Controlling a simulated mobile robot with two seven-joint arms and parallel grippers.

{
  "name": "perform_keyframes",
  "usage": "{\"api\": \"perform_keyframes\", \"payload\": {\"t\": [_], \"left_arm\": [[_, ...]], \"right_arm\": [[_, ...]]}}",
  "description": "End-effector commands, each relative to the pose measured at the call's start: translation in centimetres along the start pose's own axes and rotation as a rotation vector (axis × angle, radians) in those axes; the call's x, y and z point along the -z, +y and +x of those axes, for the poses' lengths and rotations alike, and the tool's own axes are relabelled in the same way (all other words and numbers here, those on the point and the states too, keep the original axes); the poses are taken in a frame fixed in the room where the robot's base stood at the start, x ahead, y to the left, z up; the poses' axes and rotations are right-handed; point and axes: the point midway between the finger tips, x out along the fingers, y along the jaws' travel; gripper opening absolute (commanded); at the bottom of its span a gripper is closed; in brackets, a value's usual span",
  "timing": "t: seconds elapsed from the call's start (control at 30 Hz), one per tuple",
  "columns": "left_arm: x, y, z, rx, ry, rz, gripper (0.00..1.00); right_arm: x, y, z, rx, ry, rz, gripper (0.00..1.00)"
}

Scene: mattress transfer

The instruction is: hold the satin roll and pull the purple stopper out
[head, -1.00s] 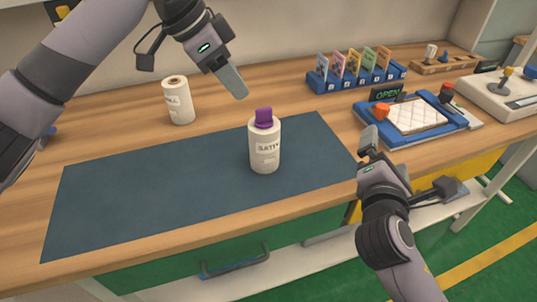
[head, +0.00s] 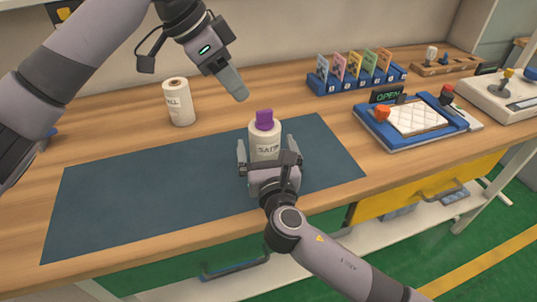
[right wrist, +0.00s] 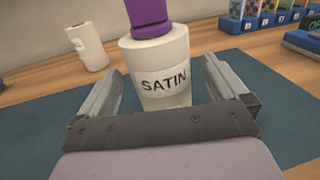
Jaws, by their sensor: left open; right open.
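The white satin roll (head: 265,139) stands upright on the dark mat (head: 150,196), with the purple stopper (head: 264,119) in its top. In the right wrist view the roll (right wrist: 162,62) shows its SATIN label, and the stopper (right wrist: 149,16) is cut off by the top edge. My right gripper (head: 264,150) is open, with one finger on each side of the roll. A gap shows between the roll and each finger in the right wrist view. My left gripper (head: 238,93) is above and left of the stopper, apart from it; its opening is hard to see from this angle.
Another white roll (head: 178,102) stands on the wooden table behind the mat. A blue rack of coloured cards (head: 355,76) and a blue-framed tray (head: 417,119) lie to the right. The mat's left part is bare.

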Motion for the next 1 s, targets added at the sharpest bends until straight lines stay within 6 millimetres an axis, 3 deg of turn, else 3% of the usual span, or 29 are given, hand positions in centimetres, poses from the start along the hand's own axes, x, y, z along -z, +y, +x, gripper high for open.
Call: {"api": "perform_keyframes", "payload": {"t": [0.33, 0.77, 0.97, 1.0], "left_arm": [[0.0, 0.0, 0.0, 0.0, 0.0, 0.0, 0.43], [0.0, 0.0, 0.0, 0.0, 0.0, 0.0, 0.43], [0.0, 0.0, 0.0, 0.0, 0.0, 0.0, 0.43], [0.0, 0.0, 0.0, 0.0, 0.0, 0.0, 0.43]], "right_arm": [[0.0, 0.0, 3.8, 0.001, -0.001, 0.0, 1.0], [0.0, 0.0, 4.4, 0.001, 0.0, 0.002, 1.0], [0.0, 0.0, 4.3, 0.001, 0.0, 0.002, 0.35], [0.0, 0.0, 4.3, 0.001, 0.0, 0.002, 0.32]]}}
